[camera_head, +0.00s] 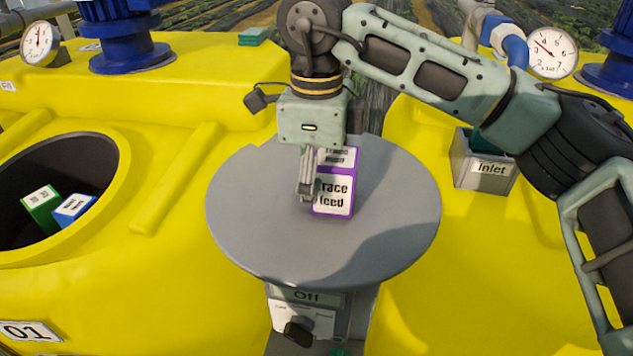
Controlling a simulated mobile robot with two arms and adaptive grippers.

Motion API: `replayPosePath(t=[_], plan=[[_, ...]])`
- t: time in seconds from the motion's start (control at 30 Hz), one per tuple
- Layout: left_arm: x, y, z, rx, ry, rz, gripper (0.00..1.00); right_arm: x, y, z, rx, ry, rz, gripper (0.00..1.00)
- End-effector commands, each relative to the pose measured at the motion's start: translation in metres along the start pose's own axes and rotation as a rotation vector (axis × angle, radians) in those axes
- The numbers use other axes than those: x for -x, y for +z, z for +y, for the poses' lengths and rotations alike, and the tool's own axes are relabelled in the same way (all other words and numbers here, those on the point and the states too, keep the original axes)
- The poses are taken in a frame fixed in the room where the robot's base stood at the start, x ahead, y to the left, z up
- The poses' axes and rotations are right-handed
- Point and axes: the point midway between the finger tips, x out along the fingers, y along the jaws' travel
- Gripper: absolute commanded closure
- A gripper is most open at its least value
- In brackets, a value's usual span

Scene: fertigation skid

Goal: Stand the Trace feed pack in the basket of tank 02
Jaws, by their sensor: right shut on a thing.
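The Trace feed pack (335,193) is a purple and white box with its name on the front and top. It is upright at the middle of the round grey table (240,215). My right gripper (308,192) points down at the pack's left side and is shut on it. The finger behind the pack is hidden. I cannot tell whether the pack touches the table. No label 02 and no basket of tank 02 can be made out. My left gripper is not in view.
The left yellow tank, with plate 01 (27,331), has a round opening holding a green pack (42,208) and a blue pack (74,209). A grey Inlet box (487,172) is on the right yellow tank (420,290). A switch panel (303,315) is below the table.

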Motion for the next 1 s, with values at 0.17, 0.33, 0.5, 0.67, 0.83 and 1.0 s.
replayPosePath(t=[0.17, 0.33, 0.5, 0.67, 0.83, 1.0], plan=[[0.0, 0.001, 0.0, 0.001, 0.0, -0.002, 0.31, -0.001, 0.0, 0.001, 0.001, 0.003, 0.0, 0.52], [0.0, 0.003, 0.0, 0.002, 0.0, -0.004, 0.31, -0.001, 0.0, 0.001, 0.001, 0.005, 0.001, 0.67], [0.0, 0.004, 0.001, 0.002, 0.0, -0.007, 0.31, -0.001, 0.0, 0.001, 0.002, 0.005, 0.001, 0.79], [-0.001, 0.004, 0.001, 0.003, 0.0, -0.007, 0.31, -0.001, 0.0, 0.002, 0.002, 0.006, 0.002, 0.79], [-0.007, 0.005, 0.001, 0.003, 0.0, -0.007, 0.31, 0.008, 0.001, 0.001, 0.002, 0.002, 0.001, 0.8], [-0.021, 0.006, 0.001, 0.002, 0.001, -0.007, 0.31, 0.035, 0.001, 0.0, -0.001, -0.003, -0.003, 0.8]])
